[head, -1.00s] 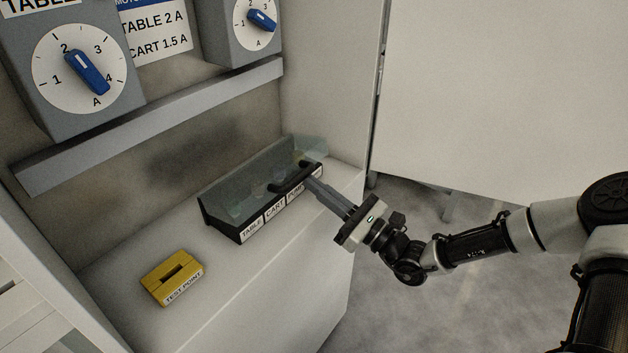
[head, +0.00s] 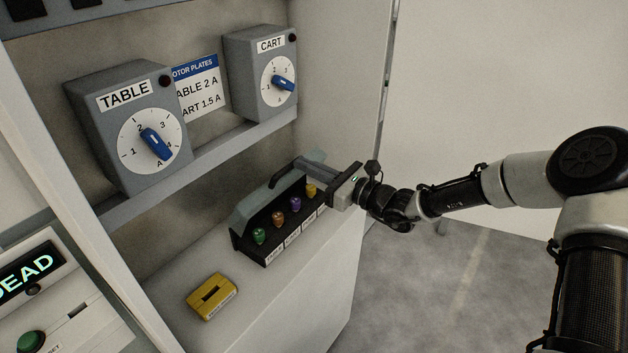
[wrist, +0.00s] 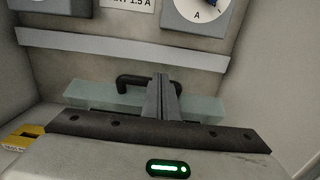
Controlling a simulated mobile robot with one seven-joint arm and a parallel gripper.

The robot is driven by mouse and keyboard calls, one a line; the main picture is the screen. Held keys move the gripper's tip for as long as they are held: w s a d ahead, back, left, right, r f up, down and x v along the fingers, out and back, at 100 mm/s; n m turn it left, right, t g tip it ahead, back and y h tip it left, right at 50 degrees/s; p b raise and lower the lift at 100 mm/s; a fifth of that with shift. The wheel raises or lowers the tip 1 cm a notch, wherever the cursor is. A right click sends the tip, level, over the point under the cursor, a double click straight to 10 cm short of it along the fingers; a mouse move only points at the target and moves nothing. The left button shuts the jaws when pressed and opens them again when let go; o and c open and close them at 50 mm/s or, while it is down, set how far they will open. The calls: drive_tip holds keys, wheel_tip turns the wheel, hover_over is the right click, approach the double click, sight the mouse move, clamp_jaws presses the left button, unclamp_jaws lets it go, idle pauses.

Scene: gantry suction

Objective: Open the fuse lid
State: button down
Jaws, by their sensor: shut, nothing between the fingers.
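The fuse lid (head: 252,205) is a grey-green translucent panel, tilted up at the back of the black fuse box (head: 243,248). Its black handle (head: 278,179) is at the lid's upper edge. Coloured fuses stand uncovered in the box: green (head: 259,236), orange (head: 278,218), purple (head: 295,204) and yellow (head: 310,190). My gripper (head: 302,164) is shut and empty, its fingers reaching over the box's right part at the lid. In the wrist view, the fingers (wrist: 160,80) lie beside the handle (wrist: 130,79), across the lid (wrist: 200,104); contact is unclear.
A yellow test point block (head: 211,296) sits on the shelf in front of the box. The TABLE dial box (head: 120,125) and CART dial box (head: 250,70) are above a grey rail (head: 190,167). A cabinet wall rises close on the right.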

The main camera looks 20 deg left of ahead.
drive_tip(key=shift+w+a+r, duration=0.25)
drive_tip(key=shift+a+r, duration=0.2)
drive_tip(key=shift+a, duration=0.2)
drive_tip(key=shift+w+a+r, duration=0.2)
drive_tip(key=shift+a+r, duration=0.25)
drive_tip(key=shift+a, duration=0.15)
drive_tip(key=shift+d+f, duration=0.1)
idle(0.3)
